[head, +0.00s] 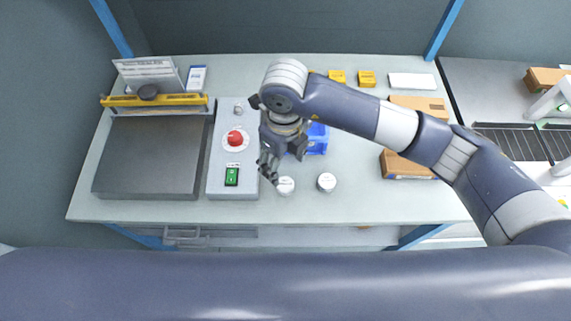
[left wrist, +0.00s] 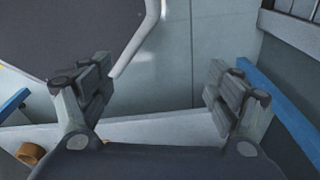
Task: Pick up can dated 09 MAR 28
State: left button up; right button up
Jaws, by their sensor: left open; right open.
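Two small cans with pale round tops stand on the bench, one can (head: 285,186) at the tip of my right gripper and another can (head: 327,182) a little to its right. Their top print is too small to read, so I cannot tell which is dated 09 MAR 28. My right gripper (head: 270,168) is open, pointing down just left of and above the nearer can; I cannot tell if it touches it. My left gripper (left wrist: 160,88) is open and empty in the left wrist view, away from the cans.
A control box with a red knob (head: 235,138) and green switch (head: 232,176) lies left of the cans, beside a dark flat plate (head: 150,158). A blue bin (head: 317,139) is partly behind my right arm. Cardboard boxes (head: 404,166) stand to the right. The bench front is clear.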

aim_at(285, 184)
jog(key=shift+s+d+f+p, duration=0.15)
jog(key=shift+f+p, duration=0.05)
jog(key=shift+f, duration=0.25)
jog(key=shift+s+d+f+p, duration=0.1)
jog(key=shift+f+p, duration=0.05)
jog(key=shift+f, duration=0.25)
jog(key=f, duration=0.3)
jog(key=shift+s+p, duration=0.35)
jog(key=shift+s, duration=0.05)
jog(key=shift+w+f, duration=0.15)
jog(key=shift+f, duration=0.1)
notch_tip(285, 184, down, 4)
jog(key=shift+w+f+p, duration=0.1)
jog(key=shift+w+p, duration=0.05)
jog(key=shift+p, duration=1.1)
jog(key=shift+f, duration=0.3)
jog(key=shift+w+f, duration=0.1)
jog(key=shift+f, duration=0.05)
jog(key=shift+c, duration=0.2)
jog(key=c, duration=0.9)
jog(key=shift+c, duration=1.1)
pick_arm(q)
jog(key=s+r, duration=0.3)
jog(key=shift+s+r, duration=0.25)
jog(key=shift+r, duration=0.15)
